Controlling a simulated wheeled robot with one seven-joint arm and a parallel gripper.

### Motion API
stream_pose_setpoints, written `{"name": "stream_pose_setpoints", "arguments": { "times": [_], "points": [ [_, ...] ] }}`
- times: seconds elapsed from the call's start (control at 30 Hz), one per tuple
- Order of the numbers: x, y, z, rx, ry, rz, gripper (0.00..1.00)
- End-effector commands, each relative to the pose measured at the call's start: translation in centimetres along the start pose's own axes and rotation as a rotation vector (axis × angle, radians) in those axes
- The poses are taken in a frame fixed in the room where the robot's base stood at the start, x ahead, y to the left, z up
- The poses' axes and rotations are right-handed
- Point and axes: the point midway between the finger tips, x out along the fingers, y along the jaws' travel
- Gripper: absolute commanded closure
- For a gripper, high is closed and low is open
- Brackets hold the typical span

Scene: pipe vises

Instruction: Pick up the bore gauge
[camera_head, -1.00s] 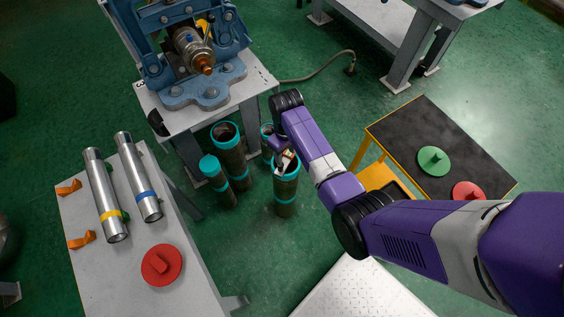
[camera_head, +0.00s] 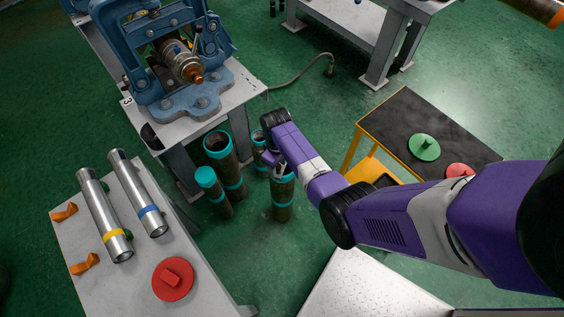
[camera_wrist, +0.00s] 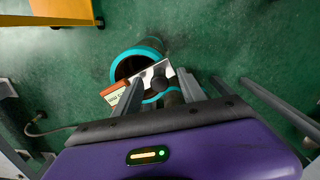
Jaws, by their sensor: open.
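My gripper (camera_wrist: 160,77) is open in the wrist view, its two grey fingers apart. Between and just beyond the fingertips is a small item, apparently the bore gauge (camera_wrist: 150,76), with a pale flat plate, dark round parts and an orange-and-white end at left. It overlaps the mouth of a teal-rimmed pipe (camera_wrist: 128,53). I cannot tell whether the fingers touch it or how it rests. In the head view my gripper (camera_head: 276,159) is low over the standing pipes, at the mouth of the front one (camera_head: 284,198); the item is mostly hidden there.
Several teal-banded pipes stand beside the vise bench (camera_head: 205,118). At left, a grey table (camera_head: 125,285) holds two silver pipes, orange pieces and a red disc (camera_head: 172,279). At right, a black-topped cart (camera_head: 400,115) carries green and red discs. Green floor lies open between.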

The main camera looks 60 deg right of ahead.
Motion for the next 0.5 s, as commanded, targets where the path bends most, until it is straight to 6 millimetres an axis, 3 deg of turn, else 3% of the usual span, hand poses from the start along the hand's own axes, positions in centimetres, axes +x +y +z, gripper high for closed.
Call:
{"name": "stream_pose_setpoints", "arguments": {
  "times": [0.3,0.5],
  "points": [
    [0.45,0.01,-0.04,0.0,0.001,0.001,0.54],
    [0.44,0.0,-0.05,0.0,0.001,0.0,0.93]
  ]
}}
